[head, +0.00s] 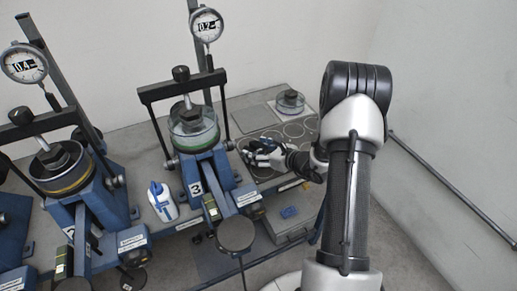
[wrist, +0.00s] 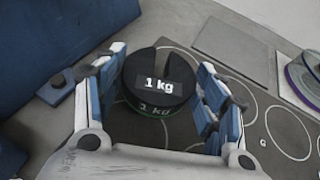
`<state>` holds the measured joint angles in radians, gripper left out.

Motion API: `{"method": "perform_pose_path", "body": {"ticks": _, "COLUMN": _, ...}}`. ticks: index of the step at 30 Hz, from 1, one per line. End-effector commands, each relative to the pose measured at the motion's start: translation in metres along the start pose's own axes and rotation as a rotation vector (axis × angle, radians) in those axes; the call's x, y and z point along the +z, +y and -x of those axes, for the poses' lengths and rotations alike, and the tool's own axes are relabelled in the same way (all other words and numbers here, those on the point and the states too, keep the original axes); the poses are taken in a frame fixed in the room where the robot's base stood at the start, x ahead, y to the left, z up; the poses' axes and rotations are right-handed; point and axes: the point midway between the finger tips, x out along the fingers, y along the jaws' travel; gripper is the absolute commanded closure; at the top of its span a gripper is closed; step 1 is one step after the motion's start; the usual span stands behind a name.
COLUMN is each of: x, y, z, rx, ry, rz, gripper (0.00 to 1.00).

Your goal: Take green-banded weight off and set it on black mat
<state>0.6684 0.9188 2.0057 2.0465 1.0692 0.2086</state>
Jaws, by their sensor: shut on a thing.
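The green-banded weight (wrist: 158,83) is a black slotted disc marked "1 kg", with a thin green band low on its side. In the wrist view it sits between the two blue-padded fingers of my gripper (wrist: 163,97), which is shut on it. The black mat (wrist: 185,128) with its outlined circles lies beneath the weight. I cannot tell whether the weight touches the mat or is just above it. In the head view my gripper (head: 262,150) is at the left part of the mat (head: 283,141), and its fingers mostly hide the weight.
The blue frame marked 3 (head: 196,187) stands just left of my gripper, with a round hanger plate (head: 236,234) at its front. A spray bottle (head: 162,201) stands between the frames. The mat's right circles are clear.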

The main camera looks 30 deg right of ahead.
Motion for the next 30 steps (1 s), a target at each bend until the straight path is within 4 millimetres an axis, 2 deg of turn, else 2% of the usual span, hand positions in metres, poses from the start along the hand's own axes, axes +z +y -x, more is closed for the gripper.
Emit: {"method": "perform_pose_path", "body": {"ticks": 30, "x": -0.0056, "y": -0.0011, "z": -0.0035, "rx": -0.001, "ry": -0.007, "rz": 0.003, "gripper": 0.83}}
